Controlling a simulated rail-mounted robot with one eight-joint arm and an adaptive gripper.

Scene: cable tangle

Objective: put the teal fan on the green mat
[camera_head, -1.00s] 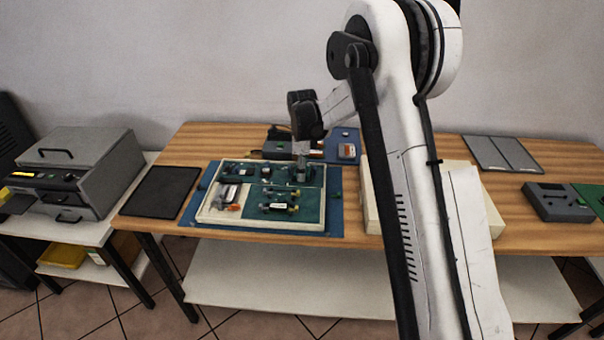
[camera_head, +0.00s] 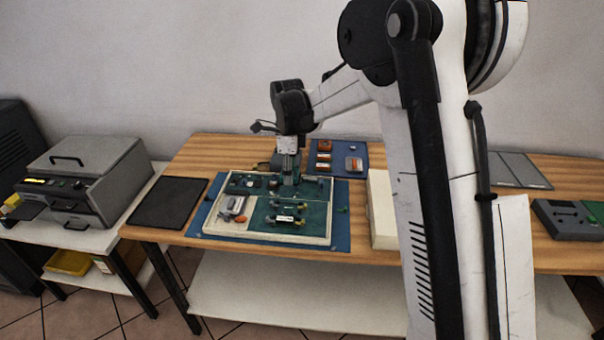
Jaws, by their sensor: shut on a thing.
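My gripper (camera_head: 288,178) points down over the back part of a white-rimmed tray with a teal floor (camera_head: 314,240). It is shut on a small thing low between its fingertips. That thing is mostly hidden and too small to make out clearly; its place among the teal parts fits the teal fan. A patch of green, which may be the green mat (camera_head: 597,208), shows at the far right edge of the view, partly cut off. It lies well away from my gripper.
The tray stands on a blue mat (camera_head: 341,228) and holds several small parts, including a white-and-orange one (camera_head: 234,208). A cream box (camera_head: 382,210) stands right of it. A dark grey device (camera_head: 568,220) adjoins the green patch. A black mat (camera_head: 168,202) lies left.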

